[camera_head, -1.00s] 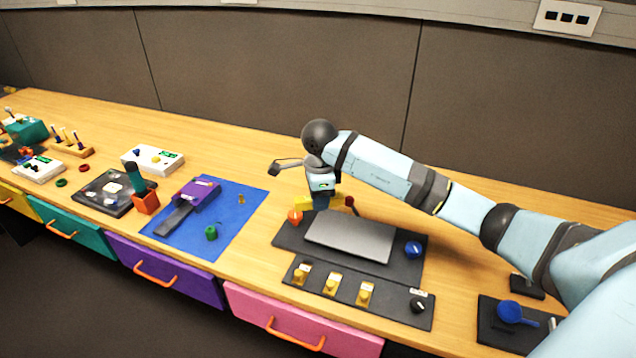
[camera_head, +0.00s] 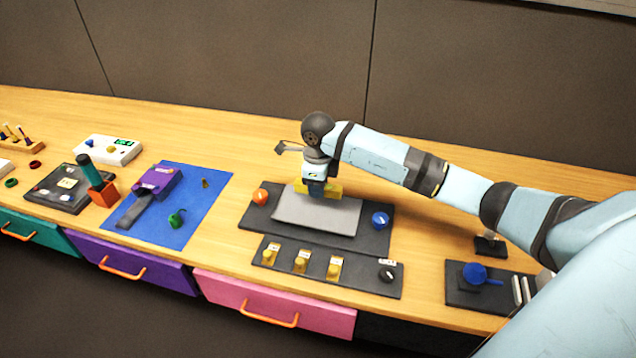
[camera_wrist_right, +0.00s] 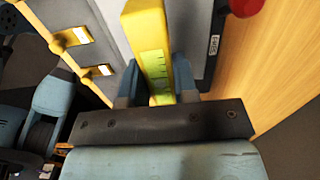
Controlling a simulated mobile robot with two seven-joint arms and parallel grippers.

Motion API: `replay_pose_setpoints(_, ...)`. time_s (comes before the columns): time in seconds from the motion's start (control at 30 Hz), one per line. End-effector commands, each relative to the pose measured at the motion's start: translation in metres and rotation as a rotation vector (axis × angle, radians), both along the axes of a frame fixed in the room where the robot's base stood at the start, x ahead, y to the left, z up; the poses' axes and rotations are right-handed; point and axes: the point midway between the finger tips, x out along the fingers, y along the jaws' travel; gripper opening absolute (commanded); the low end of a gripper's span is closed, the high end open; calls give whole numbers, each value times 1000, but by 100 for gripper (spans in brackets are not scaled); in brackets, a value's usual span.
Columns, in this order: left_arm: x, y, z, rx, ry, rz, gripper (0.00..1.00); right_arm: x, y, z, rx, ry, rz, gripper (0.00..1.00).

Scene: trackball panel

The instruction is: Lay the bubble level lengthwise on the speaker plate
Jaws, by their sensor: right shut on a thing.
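The bubble level is a yellow bar (camera_head: 333,190) with a green vial face, which shows in the right wrist view (camera_wrist_right: 148,50). My right gripper (camera_head: 316,192) is shut on it, with one finger on each side of the bar. The level is over the far part of the speaker plate, a grey flat plate (camera_head: 318,215) on a dark panel. In the head view the level runs roughly along the plate's long side. I cannot tell whether it touches the plate. My left gripper is not in view.
An orange knob (camera_head: 260,196) and a blue knob (camera_head: 380,220) flank the plate. A blue mat (camera_head: 195,222) lies to the left. Bare wood shows behind the panel.

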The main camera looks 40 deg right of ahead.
Motion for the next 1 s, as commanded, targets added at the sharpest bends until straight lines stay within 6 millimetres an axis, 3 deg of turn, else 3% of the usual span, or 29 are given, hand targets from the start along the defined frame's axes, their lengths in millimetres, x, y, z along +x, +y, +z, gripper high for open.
replay_pose_setpoints(0.5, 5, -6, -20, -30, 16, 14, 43, 0, 0, -50, -1, -1, 0, 2)
replay_pose_setpoints(1.0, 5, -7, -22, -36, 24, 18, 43, 0, 0, -54, 0, 0, 0, 2)
